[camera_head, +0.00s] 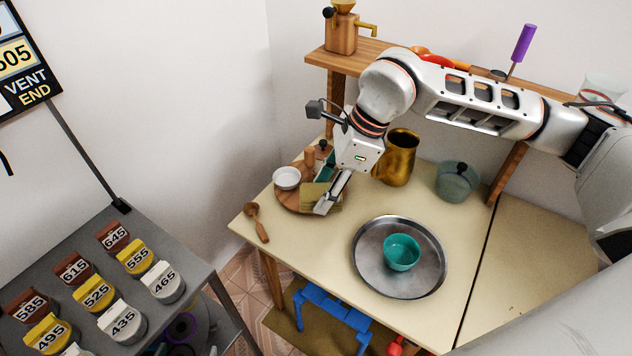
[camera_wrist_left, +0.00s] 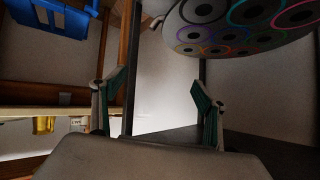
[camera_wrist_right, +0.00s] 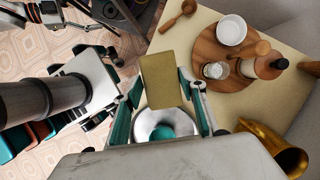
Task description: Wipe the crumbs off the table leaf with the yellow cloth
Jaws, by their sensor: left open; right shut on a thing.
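The olive-yellow cloth (camera_head: 313,196) is a flat rectangle at the tips of my right gripper (camera_head: 328,202), beside the round wooden board at the left of the table. In the right wrist view the cloth (camera_wrist_right: 160,80) lies between the two fingers, which are shut on it. The table leaf (camera_head: 540,265) is the right part of the table, past a dark seam. A few tiny dark specks, likely crumbs (camera_head: 511,308), show on it. My left gripper (camera_wrist_left: 155,105) is open and empty in the left wrist view and does not show in the head view.
A metal tray (camera_head: 372,282) with a teal bowl (camera_head: 401,252) stands mid-table. Behind are a brass jug (camera_head: 398,160) and a lidded glass pot (camera_head: 458,181). A white bowl (camera_head: 286,178) sits on the wooden board (camera_head: 288,198). A wooden spoon (camera_head: 256,222) lies at the left edge.

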